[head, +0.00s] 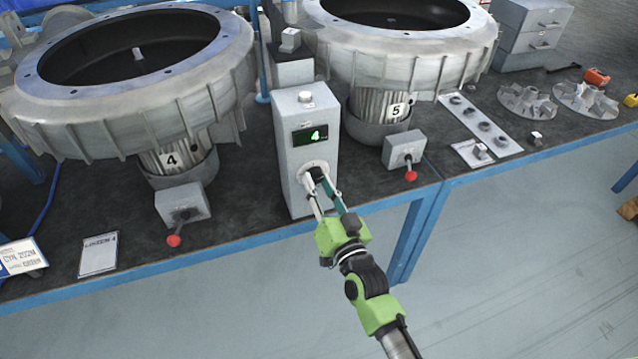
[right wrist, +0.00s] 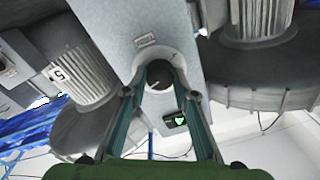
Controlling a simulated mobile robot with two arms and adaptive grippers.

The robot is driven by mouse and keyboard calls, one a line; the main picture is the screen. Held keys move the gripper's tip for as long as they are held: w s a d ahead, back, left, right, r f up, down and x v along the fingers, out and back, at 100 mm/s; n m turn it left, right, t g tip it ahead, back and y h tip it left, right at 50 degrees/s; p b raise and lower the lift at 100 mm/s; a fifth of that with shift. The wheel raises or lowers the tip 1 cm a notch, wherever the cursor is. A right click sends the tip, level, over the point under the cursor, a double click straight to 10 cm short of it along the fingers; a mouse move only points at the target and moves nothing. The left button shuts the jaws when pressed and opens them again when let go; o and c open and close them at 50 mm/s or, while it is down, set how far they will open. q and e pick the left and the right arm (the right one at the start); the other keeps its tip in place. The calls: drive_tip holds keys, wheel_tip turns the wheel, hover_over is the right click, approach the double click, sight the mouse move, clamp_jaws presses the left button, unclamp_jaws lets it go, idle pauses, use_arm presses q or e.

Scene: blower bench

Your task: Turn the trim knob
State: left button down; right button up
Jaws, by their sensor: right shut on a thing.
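The trim knob (head: 317,171) is a dark round knob on a pale dial, low on the front of a grey control box (head: 295,125). My left gripper is not in view.
Blower 4 (head: 120,75) and blower 5 (head: 400,50) flank the box. Small switch boxes with red-tipped levers stand at the left (head: 182,203) and right (head: 405,150). A card (head: 98,254) lies near the blue bench edge. Several metal parts lie at the right.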

drive_tip(key=shift+m, duration=0.7)
drive_tip(key=o, duration=1.1)
drive_tip(key=v, duration=1.2)
drive_tip(key=shift+f, duration=0.1)
